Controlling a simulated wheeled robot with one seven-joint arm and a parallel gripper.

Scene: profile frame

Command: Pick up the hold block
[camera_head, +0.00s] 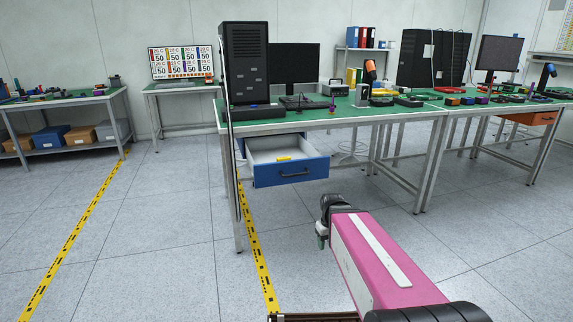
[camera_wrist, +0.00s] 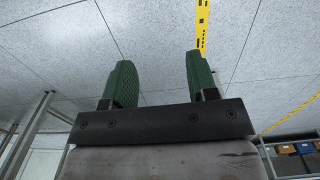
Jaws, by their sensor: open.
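A small yellow block (camera_head: 284,158) lies inside an open blue-fronted drawer (camera_head: 262,176) under the workbench in the head view. It may be the hold block, but its markings are too small to read. My gripper (camera_head: 321,235) is in front of the bench, low and apart from the drawer, over the floor. In the wrist view my gripper (camera_wrist: 159,62) shows two green fingers spread apart with nothing between them. The block does not show in the wrist view.
The green-topped workbench (camera_head: 330,119) carries a black computer tower (camera_head: 245,62), a monitor and small tools. Its metal legs stand beside the drawer. A shelf table (camera_head: 62,100) with boxes stands at the left. The floor in front, with yellow tape (camera_head: 75,235), is clear.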

